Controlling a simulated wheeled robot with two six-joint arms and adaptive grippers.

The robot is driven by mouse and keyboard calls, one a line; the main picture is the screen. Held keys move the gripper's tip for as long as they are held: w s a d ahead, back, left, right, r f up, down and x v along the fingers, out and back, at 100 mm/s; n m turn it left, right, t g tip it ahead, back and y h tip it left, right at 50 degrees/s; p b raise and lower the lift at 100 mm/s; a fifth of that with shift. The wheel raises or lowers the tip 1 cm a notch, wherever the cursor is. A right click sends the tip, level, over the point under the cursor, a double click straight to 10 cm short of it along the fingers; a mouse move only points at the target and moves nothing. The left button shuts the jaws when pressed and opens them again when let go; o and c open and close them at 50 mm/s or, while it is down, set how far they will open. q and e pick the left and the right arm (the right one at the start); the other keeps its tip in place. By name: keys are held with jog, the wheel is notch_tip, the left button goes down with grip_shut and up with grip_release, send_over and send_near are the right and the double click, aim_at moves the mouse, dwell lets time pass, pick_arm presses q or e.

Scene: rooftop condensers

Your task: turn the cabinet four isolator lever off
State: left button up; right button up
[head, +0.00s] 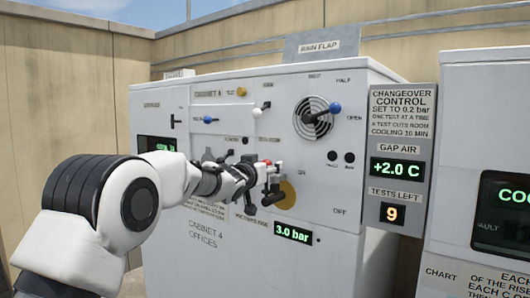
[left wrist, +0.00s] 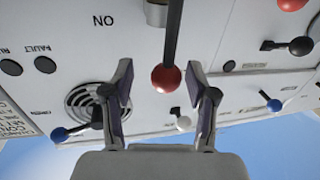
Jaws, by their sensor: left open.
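Cabinet 4 (head: 330,90) is a white panel in the middle of the head view. Its isolator lever has a red ball knob (left wrist: 166,78) on a dark stem, seen close up in the left wrist view, which is upside down. In the head view a yellow disc (head: 288,194) shows behind my gripper, between the ON and OFF marks and nearer ON. My left gripper (head: 270,174) is open at the panel. In the wrist view its fingers (left wrist: 160,88) stand on either side of the red knob, apart from it. The lever is partly hidden in the head view. My right gripper is out of view.
A round vent with a blue-knobbed lever (head: 334,108) sits above right. Another blue knob (head: 208,119) is at upper left. Several other knobs, including a black one (left wrist: 301,46), are close by. The changeover panel (head: 401,150) stands right, reading 9 tests left.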

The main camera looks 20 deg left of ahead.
pick_arm(q)
jog(key=shift+w+r, duration=0.15)
jog(key=shift+w, duration=0.2)
jog(key=shift+s+a, duration=0.1)
jog(key=shift+a, duration=0.25)
jog(key=shift+d, duration=0.2)
grip_shut()
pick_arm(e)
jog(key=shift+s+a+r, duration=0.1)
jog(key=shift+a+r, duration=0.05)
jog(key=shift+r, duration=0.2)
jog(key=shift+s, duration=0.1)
